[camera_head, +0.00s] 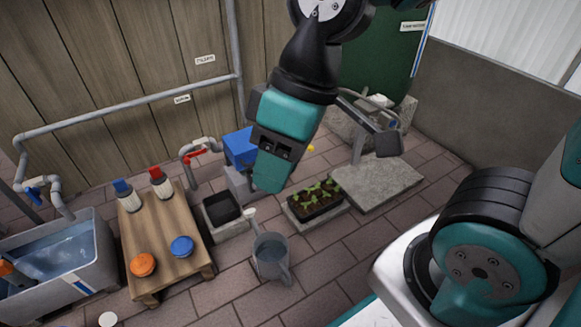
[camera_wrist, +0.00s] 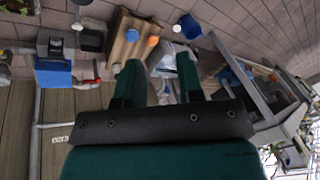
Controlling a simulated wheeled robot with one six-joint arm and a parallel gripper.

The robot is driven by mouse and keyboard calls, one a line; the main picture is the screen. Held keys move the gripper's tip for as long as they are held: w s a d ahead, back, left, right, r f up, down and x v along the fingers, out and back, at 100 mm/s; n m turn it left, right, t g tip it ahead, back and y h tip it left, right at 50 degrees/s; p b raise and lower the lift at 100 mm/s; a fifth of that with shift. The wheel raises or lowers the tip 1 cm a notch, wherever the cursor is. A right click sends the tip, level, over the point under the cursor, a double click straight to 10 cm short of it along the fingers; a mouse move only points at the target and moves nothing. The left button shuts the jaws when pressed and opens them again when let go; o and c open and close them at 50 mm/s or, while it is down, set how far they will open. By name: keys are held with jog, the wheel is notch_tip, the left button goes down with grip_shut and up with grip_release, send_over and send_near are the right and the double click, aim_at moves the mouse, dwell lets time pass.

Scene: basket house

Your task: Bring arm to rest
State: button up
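My arm hangs from the top middle of the head view, and its teal and black end section points down over the paving. In the wrist view my gripper (camera_wrist: 160,80) shows two teal fingers held well apart. No object shows clamped between them. The fingertips cannot be made out in the head view. The gripper seems to be in free air, clear of the things around it.
A wooden pallet (camera_head: 172,246) holds two bottles, an orange lid (camera_head: 143,264) and a blue lid (camera_head: 182,246). A water trough (camera_head: 100,252) stands left. A watering can (camera_head: 271,257), seedling tray (camera_head: 316,203), blue box (camera_head: 240,147) and red-handled tap (camera_head: 196,153) are near the arm.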

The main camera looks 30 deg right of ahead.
jog(key=s, duration=0.1)
jog(key=s+m, duration=0.1)
jog(key=shift+s+d+r, duration=0.2)
jog(key=shift+s+r, duration=0.1)
jog(key=shift+r, duration=0.05)
jog(key=shift+r, duration=0.1)
notch_tip(320, 180, up, 50)
jog(key=p, duration=4.9)
jog(key=shift+f+p, duration=0.25)
jog(key=shift+p, duration=0.1)
